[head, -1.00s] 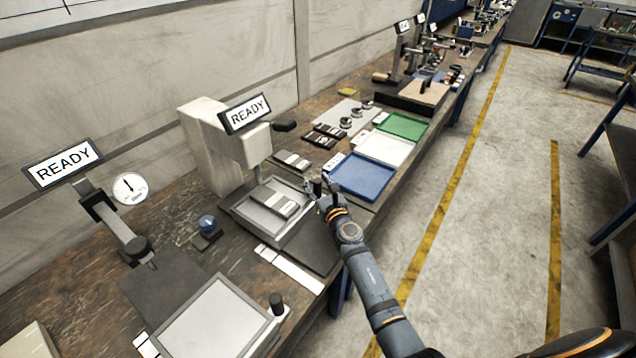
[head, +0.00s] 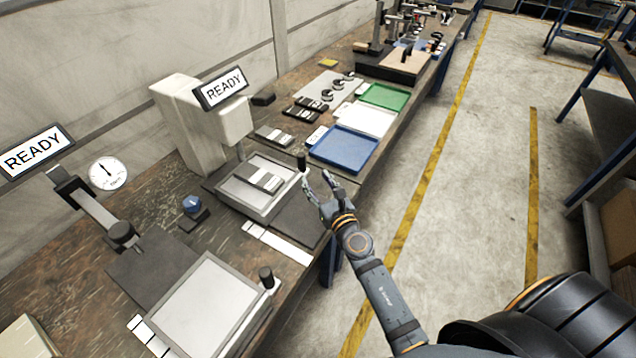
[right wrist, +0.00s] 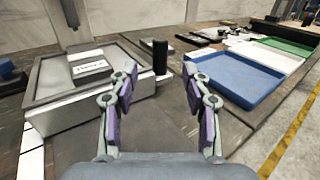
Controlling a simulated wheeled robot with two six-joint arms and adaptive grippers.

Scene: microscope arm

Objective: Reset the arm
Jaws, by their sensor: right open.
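The microscope-like station has a pale column (head: 183,125) with an overhanging head and a READY sign (head: 222,88). A dark lever end (head: 263,99) sticks out right of the head. An upright black handle (head: 302,161) stands at the right corner of the grey stage (head: 238,190); it also shows in the right wrist view (right wrist: 160,57). A labelled grey block (head: 266,180) lies on the stage. My right gripper (head: 317,176) is open and empty, just in front of the handle and apart from it. My left gripper is not in view.
Blue (head: 345,150), white (head: 367,121) and green (head: 385,96) trays lie right of the stage. A nearer station has a grey arm (head: 95,208), a dial gauge (head: 108,173) and a plate (head: 200,305). Free floor lies right of the bench.

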